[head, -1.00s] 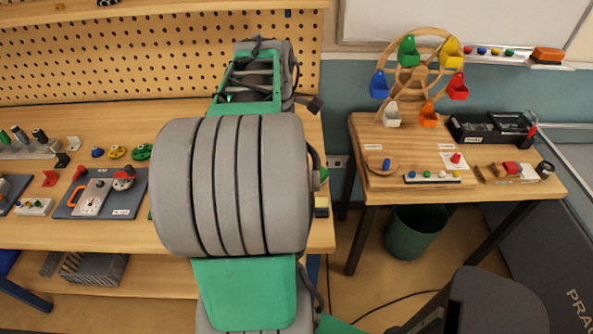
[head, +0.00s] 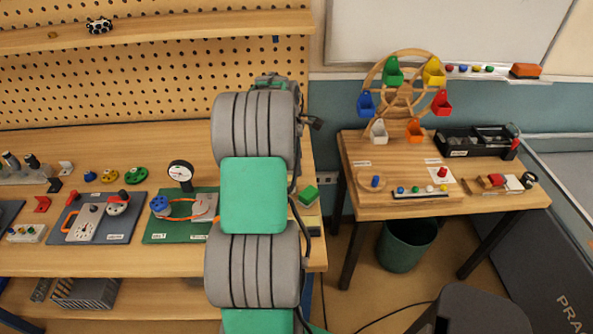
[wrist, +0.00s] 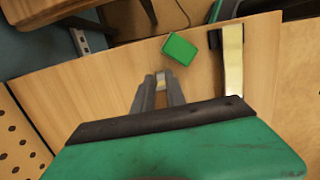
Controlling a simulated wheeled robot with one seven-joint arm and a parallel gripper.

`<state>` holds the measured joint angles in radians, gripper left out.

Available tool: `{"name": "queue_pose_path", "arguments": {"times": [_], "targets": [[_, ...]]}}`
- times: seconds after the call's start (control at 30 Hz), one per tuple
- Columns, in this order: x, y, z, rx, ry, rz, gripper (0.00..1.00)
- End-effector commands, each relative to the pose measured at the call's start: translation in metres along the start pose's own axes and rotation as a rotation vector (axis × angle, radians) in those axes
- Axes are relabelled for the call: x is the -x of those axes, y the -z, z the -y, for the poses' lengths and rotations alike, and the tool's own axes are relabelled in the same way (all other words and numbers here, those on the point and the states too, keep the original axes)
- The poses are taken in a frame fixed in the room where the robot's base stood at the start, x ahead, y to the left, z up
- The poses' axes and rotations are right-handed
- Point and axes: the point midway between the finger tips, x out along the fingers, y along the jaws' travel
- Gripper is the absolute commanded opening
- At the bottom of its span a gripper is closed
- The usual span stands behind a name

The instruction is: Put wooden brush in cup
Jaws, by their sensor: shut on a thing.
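My gripper (wrist: 160,92) shows in the wrist view, its two grey fingers close together over the bench's right end. It is shut on a small pale piece (wrist: 160,80) between the fingertips. I cannot tell from its visible part whether this is the wooden brush. No other brush can be made out. In the head view my own arm hides the gripper. A wooden wheel (head: 402,88) with several coloured cup-shaped buckets, one of them white (head: 378,132), stands on the right table. I cannot tell which vessel is the cup.
A green block (wrist: 180,50) lies near the fingertips, with a pale strip (wrist: 232,60) beside it. The workbench (head: 100,262) holds boards, a gauge (head: 180,172) and small parts. A gap separates it from the right table (head: 440,208); a green bin (head: 405,245) stands beneath that table.

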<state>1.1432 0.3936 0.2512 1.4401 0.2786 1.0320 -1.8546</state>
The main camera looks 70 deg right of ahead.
Motion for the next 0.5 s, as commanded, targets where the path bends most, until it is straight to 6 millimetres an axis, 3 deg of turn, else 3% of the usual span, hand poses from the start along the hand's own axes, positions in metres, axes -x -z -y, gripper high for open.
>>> {"name": "queue_pose_path", "arguments": {"times": [0.2, 0.5], "targets": [[-0.030, 0.005, -0.001, 0.000, 0.003, -0.001, 0.00], [-0.036, 0.005, -0.001, 0.000, 0.001, 0.000, 0.00]]}}
